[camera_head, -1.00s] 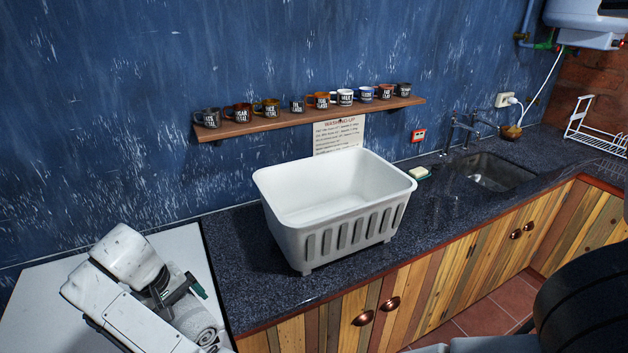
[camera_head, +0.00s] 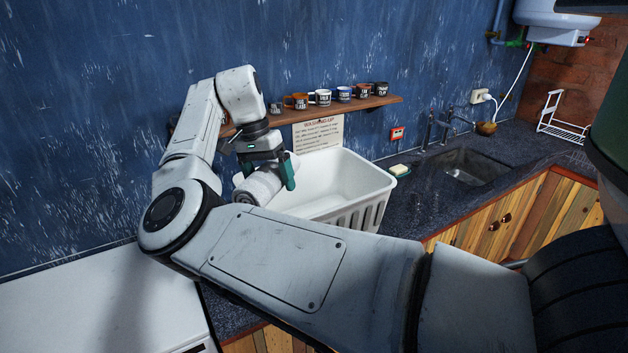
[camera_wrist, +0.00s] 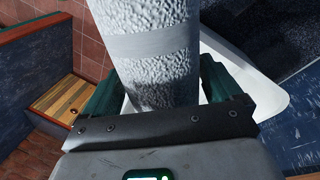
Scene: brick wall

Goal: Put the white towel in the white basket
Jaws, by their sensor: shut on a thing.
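My gripper (camera_head: 264,180) is shut on the rolled white towel (camera_head: 261,187) and holds it up at the left end of the white basket (camera_head: 345,182). In the wrist view the towel (camera_wrist: 152,50) runs between the two green fingers, with the white basket (camera_wrist: 262,92) below and behind it. The basket stands upright on the dark counter. Its left part is hidden by my gripper and arm, and what I see of its inside is empty. I cannot tell whether the towel is fully over the basket's opening.
A wooden shelf (camera_head: 385,103) with several mugs hangs on the blue wall behind the basket. A soap dish (camera_head: 400,171), a tap and a sink (camera_head: 468,165) lie to the right. A white surface (camera_head: 90,310) at the lower left is clear.

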